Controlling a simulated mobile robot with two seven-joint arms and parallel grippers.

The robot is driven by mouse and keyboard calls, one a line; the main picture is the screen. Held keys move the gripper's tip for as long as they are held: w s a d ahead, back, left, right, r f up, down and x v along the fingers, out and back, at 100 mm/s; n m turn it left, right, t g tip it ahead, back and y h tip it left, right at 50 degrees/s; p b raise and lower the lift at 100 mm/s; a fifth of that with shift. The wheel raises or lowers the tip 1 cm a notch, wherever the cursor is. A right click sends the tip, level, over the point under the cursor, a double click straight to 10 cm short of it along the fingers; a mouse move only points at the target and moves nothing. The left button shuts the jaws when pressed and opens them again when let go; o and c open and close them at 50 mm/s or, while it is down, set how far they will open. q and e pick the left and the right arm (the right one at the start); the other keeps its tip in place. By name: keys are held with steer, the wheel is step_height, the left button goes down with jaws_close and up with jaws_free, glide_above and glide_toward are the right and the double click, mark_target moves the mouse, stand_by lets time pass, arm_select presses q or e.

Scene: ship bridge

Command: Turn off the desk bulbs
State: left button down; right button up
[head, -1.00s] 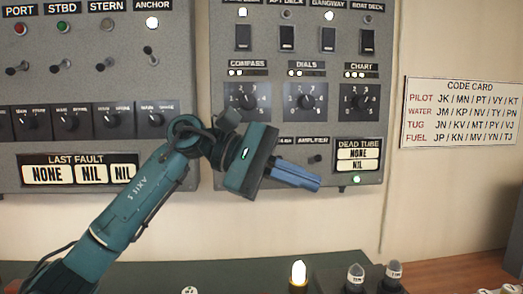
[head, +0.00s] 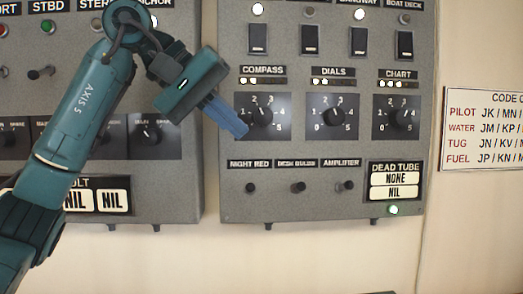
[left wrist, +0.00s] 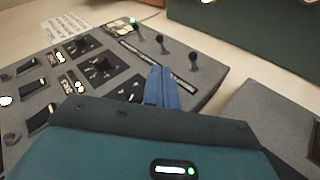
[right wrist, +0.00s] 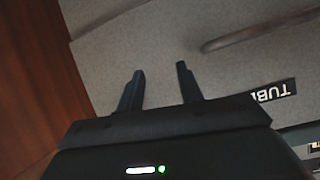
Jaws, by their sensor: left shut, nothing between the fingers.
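The DESK BULBS switch (head: 298,187) is a small dark toggle under its label (head: 298,163), low on the right grey panel. It sits between the NIGHT RED toggle (head: 250,187) and the AMPLIFIER toggle (head: 347,186). Whether it is up or down is too small to tell. My left gripper (head: 242,131) is shut and empty, its blue fingers in front of the COMPASS dial's left edge, above and left of the switch. In the left wrist view the shut fingers (left wrist: 162,72) point toward the row of toggles, apart from them. My right gripper (right wrist: 158,78) is open and empty, seen only in its wrist view.
The COMPASS (head: 262,116), DIALS (head: 334,117) and CHART (head: 397,117) knobs stick out above the toggles. A DEAD TUBE display (head: 395,180) with a lit green lamp (head: 393,210) is at their right. The wall below the panel is clear.

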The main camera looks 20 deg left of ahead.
mark_target(297, 186)
arm_select(q)
steer(key=x, duration=1.3)
steer(key=shift+w+f, duration=0.1)
steer(key=shift+f, duration=0.05)
arm_select(e)
steer(key=shift+w, duration=0.15)
steer(key=shift+f, duration=0.15)
arm_select(q)
steer(key=shift+d+f+t+b, duration=0.1)
steer(key=shift+f+t+b, duration=0.05)
steer(key=shift+t+b, duration=0.2)
arm_select(e)
steer(key=shift+f, duration=0.15)
